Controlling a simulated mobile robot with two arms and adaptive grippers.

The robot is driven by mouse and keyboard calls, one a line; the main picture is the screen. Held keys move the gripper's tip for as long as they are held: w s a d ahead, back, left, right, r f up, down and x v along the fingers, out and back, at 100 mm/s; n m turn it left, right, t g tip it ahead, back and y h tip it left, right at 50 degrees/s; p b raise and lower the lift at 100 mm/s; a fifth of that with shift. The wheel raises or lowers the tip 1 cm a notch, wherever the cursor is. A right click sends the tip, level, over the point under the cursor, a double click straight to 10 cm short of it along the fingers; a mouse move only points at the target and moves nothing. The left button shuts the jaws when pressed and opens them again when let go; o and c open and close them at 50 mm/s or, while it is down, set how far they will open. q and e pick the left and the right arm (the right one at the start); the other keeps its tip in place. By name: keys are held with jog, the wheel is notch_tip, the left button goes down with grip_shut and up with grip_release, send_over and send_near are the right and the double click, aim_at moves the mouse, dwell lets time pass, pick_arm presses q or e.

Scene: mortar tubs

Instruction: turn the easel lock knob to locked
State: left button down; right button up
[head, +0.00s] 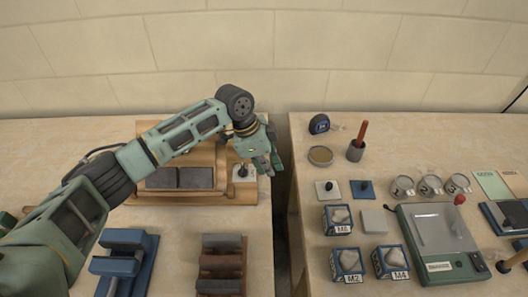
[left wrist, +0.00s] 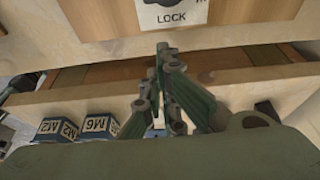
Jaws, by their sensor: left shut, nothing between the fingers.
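The wooden easel (head: 213,155) stands at the back of the left table. Its lock knob (head: 242,170) is dark and sits on a white plate at the easel's right side. In the left wrist view the white plate (left wrist: 172,17) reads LOCK, and the dark knob (left wrist: 166,2) is cut off by the top edge, so its angle cannot be told. My left gripper (head: 268,170) is shut and empty, just right of the plate and apart from the knob. Its closed fingers also show in the left wrist view (left wrist: 162,52), pointing toward the plate. My right gripper is not in view.
A gap separates the two tables. Blue labelled boxes (head: 347,262), a grey-green device (head: 437,240) and glass jars (head: 430,184) stand on the right table. A blue clamp-like block (head: 125,262) and a rack of rolls (head: 221,265) lie at the front left.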

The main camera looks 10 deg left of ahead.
aim_at(243, 170)
pick_arm(q)
jog(key=a, duration=0.3)
jog(key=shift+s+r+p, duration=0.25)
jog(key=shift+r+p, duration=0.1)
jog(key=shift+s+a, duration=0.15)
jog(key=shift+a, duration=0.3)
jog(key=shift+d+f, duration=0.1)
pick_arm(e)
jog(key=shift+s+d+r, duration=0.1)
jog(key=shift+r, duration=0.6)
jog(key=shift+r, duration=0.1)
pick_arm(q)
jog(key=shift+m, duration=0.3)
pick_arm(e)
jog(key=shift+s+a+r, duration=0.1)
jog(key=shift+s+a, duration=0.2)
